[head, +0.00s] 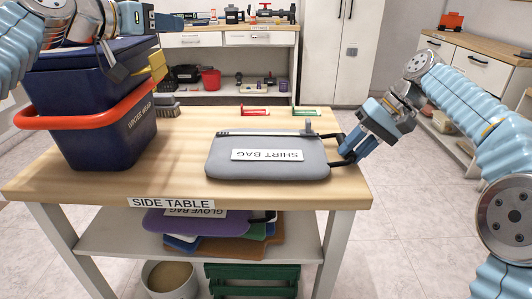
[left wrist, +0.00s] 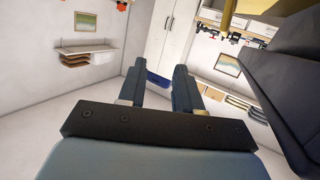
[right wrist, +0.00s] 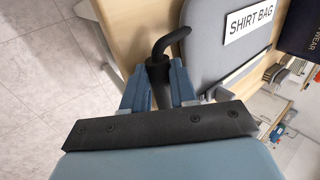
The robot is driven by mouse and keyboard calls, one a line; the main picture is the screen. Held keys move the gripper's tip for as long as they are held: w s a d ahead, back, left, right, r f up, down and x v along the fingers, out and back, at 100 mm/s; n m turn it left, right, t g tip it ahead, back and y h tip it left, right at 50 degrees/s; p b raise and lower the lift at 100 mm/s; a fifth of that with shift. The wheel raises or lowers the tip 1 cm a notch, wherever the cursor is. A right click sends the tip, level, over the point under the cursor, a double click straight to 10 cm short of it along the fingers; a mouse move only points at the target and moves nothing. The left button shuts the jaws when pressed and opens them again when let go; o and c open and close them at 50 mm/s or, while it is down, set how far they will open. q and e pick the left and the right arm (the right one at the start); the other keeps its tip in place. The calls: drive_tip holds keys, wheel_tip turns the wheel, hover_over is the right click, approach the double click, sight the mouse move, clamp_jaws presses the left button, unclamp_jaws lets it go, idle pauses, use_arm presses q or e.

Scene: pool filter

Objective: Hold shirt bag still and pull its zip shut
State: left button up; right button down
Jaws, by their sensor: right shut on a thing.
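The grey shirt bag (head: 230,168) lies flat on the side table, its label upside down in the head view. Its zip (head: 262,133) runs along the far edge, with a small grey tab (head: 308,127) standing near the right end. A black loop handle (head: 341,158) sticks out at the bag's right side. My right gripper (head: 352,148) is shut on this handle; the right wrist view shows the black handle (right wrist: 160,58) between the fingers. My left gripper (head: 112,62) is raised beside the blue bin at the left, away from the bag. Its fingers (left wrist: 163,85) stand apart and empty.
A dark blue bin (head: 105,140) with a red-orange band, labelled winter wear, stands at the table's left. The table (head: 180,180) is clear between bin and bag.

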use_arm(q)
drive_tip(key=d+f+n+g+y, duration=0.1)
drive_tip(key=d+f, duration=0.2)
drive_tip(key=f, duration=0.2)
drive_tip(key=w+d+f+n+g+y, duration=0.1)
drive_tip(key=d+f+g, duration=0.1)
drive_tip(key=d+f, duration=0.2)
drive_tip(key=w+d+f+n+g+y, duration=0.1)
drive_tip(key=d+f, duration=0.2)
drive_tip(key=f, duration=0.4)
drive_tip(key=shift+d+n+g+y, duration=0.2)
drive_tip(key=shift+n+g+y, duration=0.1)
drive_tip(key=shift+g+y, duration=0.1)
hover_over(308, 120)
drive_tip(key=shift+s, duration=0.35)
wheel_tip(308, 120, down, 4)
drive_tip(key=shift+a+r, duration=0.15)
drive_tip(key=shift+r, duration=0.1)
drive_tip(key=shift+f, duration=0.7)
drive_tip(key=shift+c, duration=0.5)
clamp_jaws()
